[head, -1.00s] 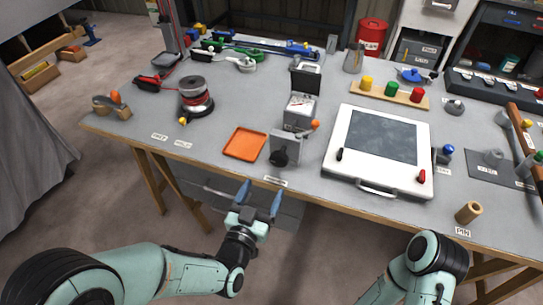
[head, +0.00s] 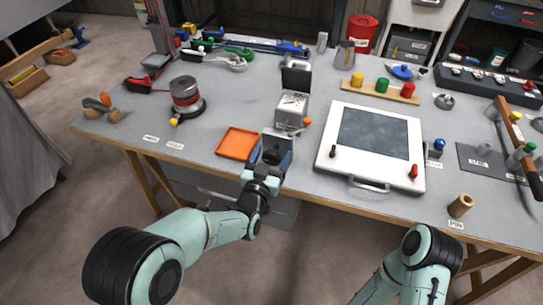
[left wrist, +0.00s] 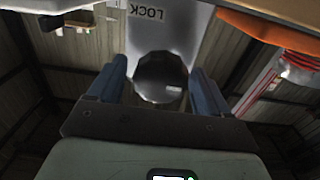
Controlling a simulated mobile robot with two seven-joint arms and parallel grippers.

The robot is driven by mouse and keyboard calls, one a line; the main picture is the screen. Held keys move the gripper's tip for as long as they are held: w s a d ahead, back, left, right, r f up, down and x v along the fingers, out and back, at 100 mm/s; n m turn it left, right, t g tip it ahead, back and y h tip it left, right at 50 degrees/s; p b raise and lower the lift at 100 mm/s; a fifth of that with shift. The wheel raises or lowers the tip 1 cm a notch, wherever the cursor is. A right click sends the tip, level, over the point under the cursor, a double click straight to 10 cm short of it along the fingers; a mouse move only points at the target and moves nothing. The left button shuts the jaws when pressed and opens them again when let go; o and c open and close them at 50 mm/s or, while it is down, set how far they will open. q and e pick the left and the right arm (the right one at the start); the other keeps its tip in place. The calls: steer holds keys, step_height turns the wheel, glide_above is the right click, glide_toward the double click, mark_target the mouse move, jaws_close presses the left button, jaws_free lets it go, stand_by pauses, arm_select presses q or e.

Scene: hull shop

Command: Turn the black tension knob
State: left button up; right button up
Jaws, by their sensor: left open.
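The black tension knob (left wrist: 160,76) is on the front of a grey metal plate marked LOCK (left wrist: 155,22). In the head view the knob (head: 271,155) is partly hidden by my left gripper (head: 269,160). My left gripper is open, with one blue finger on each side of the knob. In the left wrist view a gap shows between the knob and each finger of the left gripper (left wrist: 157,78). My right arm shows at the lower right of the head view, but its gripper does not.
An orange tray (head: 238,143) lies left of the plate. A grey box with an open lid (head: 291,108) stands behind it. A white framed panel (head: 330,180) with a handle lies to the right. The workbench front edge runs just below the knob.

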arm_select(q)
steer(key=c, duration=1)
